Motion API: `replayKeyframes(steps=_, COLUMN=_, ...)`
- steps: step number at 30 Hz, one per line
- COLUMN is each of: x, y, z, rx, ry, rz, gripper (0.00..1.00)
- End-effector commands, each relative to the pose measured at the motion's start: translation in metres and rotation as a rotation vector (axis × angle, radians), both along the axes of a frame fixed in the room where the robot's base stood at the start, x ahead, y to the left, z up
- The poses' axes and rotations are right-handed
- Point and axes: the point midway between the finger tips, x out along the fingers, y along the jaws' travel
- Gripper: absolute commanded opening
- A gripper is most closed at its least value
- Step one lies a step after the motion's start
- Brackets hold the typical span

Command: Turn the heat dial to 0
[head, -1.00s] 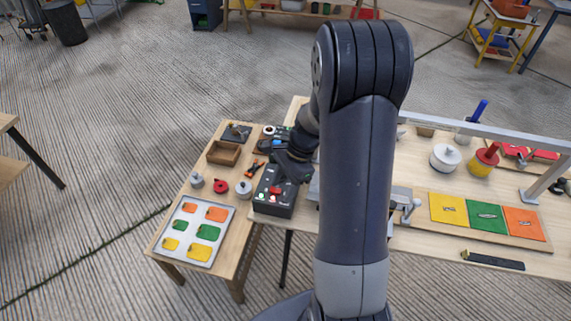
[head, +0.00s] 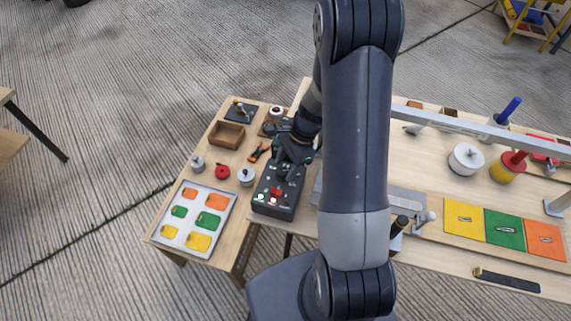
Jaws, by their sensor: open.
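A dark control box (head: 283,203) sits at the left end of the long table. Its front face shows a red part (head: 277,191) and small green and red-white buttons near its lower edge. I cannot make out the heat dial or its setting; it may be under my gripper. My gripper (head: 287,176) is open and over the upper part of the box, pointing down. I cannot tell whether its fingertips touch anything. My arm hides the area right of the box.
A side table on the left holds a tray (head: 166,230) of coloured patches, a wooden box (head: 227,134) and several small knobs. On the right are yellow, green and orange panels (head: 503,230), a white spool (head: 467,159) and a metal rail (head: 470,127).

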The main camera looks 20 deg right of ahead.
Motion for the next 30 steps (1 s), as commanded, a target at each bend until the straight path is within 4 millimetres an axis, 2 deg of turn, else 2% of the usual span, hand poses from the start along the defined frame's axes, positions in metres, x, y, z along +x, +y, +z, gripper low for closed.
replayKeyframes(steps=4, x=-0.0006, y=0.0029, z=-0.0069, rx=0.000, ry=0.000, rz=0.000, gripper=0.51)
replayKeyframes(steps=11, x=-0.0004, y=0.0030, z=-0.0074, rx=0.000, ry=-0.001, rz=0.000, gripper=0.51)
replayKeyframes(steps=27, x=-0.0003, y=0.0029, z=-0.0072, rx=-0.001, ry=-0.001, rz=0.000, gripper=0.08)
replayKeyframes(steps=30, x=-0.0002, y=0.0028, z=-0.0072, rx=-0.001, ry=-0.001, rz=0.001, gripper=0.07)
